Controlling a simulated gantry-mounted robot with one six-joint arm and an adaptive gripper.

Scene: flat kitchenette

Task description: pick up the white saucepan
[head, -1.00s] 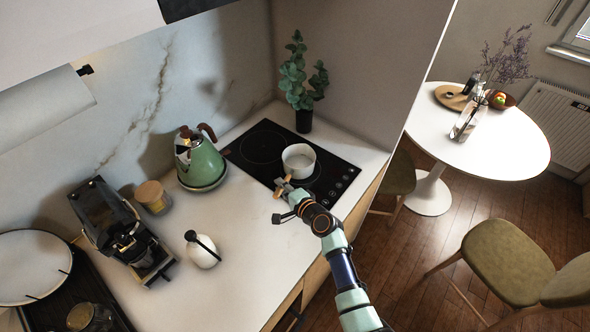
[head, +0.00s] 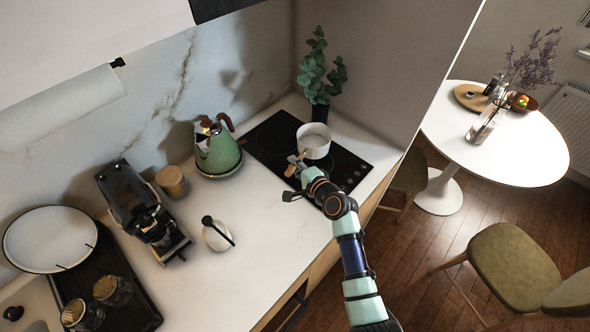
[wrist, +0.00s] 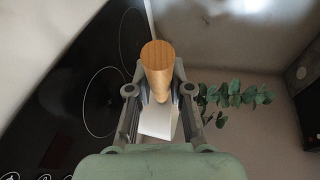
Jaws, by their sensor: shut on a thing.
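The white saucepan (head: 314,140) is over the far right part of the black cooktop in the head view. It appears raised off the surface and roughly level. My gripper (head: 296,166) is shut on its wooden handle, on the near left side of the pan. In the wrist view the round end of the wooden handle (wrist: 158,58) stands between the two fingers (wrist: 160,95), and a white part shows below it. The pan's bottom is hidden.
The black cooktop (head: 268,142) lies beneath. A potted plant (head: 318,78) stands close behind the pan, beside the wall. A green kettle (head: 217,150) stands left of the cooktop. A white jug (head: 216,236) and coffee machine (head: 140,210) are farther left. The counter between is clear.

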